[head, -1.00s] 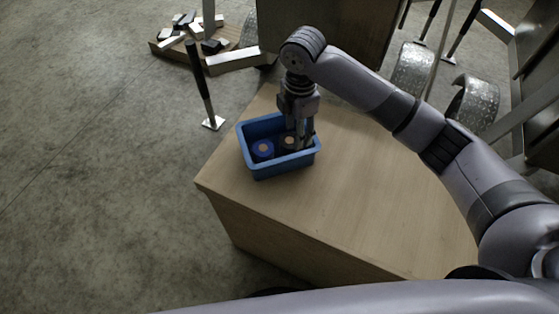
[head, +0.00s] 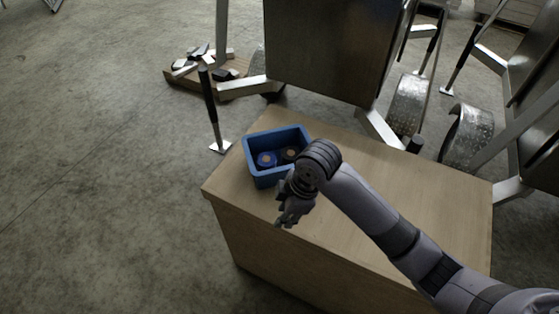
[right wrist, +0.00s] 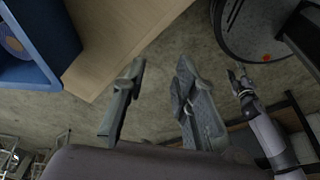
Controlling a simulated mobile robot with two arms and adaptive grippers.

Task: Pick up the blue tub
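The blue tub (head: 262,180) stands upright near the left corner of the wooden box top.
The wooden box top (head: 400,190) is clear to the right of the tub. A trailer panel (head: 325,45) stands behind it. A black-handled post (head: 209,100) stands on the floor at left, and a pallet with scraps (head: 205,70) lies behind.

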